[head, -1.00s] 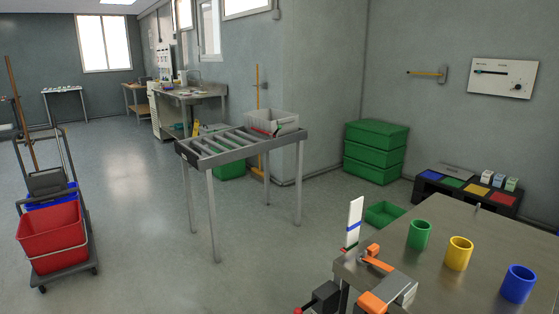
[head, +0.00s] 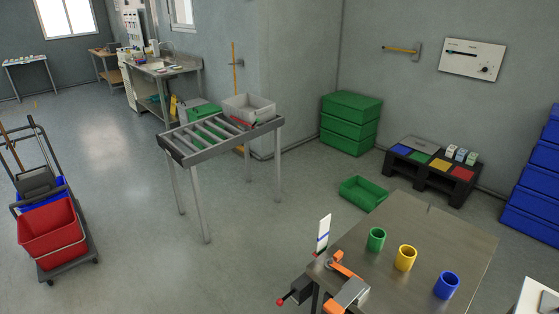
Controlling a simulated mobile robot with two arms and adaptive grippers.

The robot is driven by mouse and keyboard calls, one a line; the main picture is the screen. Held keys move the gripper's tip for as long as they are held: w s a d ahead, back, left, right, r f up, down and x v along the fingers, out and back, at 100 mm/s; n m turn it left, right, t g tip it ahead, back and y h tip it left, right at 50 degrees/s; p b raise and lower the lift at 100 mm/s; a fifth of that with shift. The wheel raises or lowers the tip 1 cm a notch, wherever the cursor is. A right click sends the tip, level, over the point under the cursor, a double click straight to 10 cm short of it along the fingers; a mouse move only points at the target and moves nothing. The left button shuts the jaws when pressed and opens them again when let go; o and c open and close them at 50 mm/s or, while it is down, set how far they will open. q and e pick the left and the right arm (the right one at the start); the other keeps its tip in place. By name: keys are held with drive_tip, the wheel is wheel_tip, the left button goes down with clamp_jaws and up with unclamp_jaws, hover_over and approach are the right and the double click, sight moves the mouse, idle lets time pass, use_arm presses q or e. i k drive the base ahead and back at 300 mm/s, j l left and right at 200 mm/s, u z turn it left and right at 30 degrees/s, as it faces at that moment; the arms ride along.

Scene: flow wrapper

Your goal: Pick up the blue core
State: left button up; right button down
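The blue core (head: 447,285) is a short hollow cylinder standing upright on the steel table (head: 462,236) at the lower right. A yellow core (head: 405,258) and a green core (head: 376,239) stand upright beside it in a diagonal row, apart from each other. Neither of my grippers shows in the head view.
An orange and grey clamp-like fixture (head: 345,277) and a white upright strip (head: 324,233) are at the table's left edge. A green crate (head: 364,194) lies on the floor behind the table. A roller conveyor (head: 218,138) stands at the middle left. Blue crates (head: 534,190) are stacked at the right.

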sight(445, 288)
drive_tip(key=z, duration=1.5)
